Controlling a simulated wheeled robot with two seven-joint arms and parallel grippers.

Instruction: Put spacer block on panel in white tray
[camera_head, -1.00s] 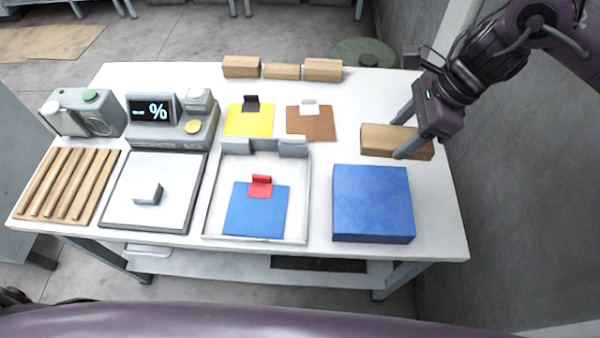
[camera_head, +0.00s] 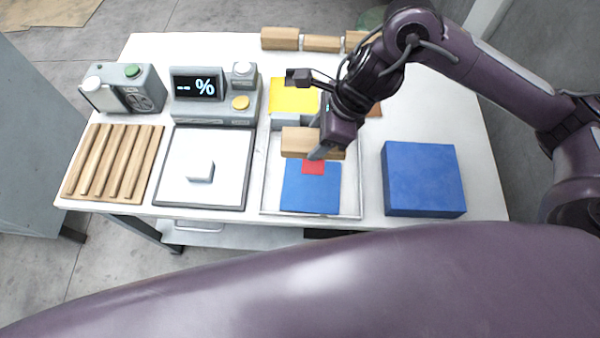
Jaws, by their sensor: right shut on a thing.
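My right gripper (camera_head: 318,143) is shut on a wooden spacer block (camera_head: 297,140) and holds it over the back part of the white tray (camera_head: 269,190). The blue panel (camera_head: 312,198) lies in the tray, in front of the block in the picture. A red tab (camera_head: 314,168) shows on the panel, partly covered by the gripper. Whether the block touches anything below it, I cannot tell. My left gripper is not in view.
A blue block (camera_head: 424,178) stands right of the tray. Left are a white pad (camera_head: 185,160), a slatted wooden rack (camera_head: 112,165) and a percent display (camera_head: 197,86). Wooden blocks (camera_head: 280,39) line the back edge. A yellow panel (camera_head: 293,97) lies behind the tray.

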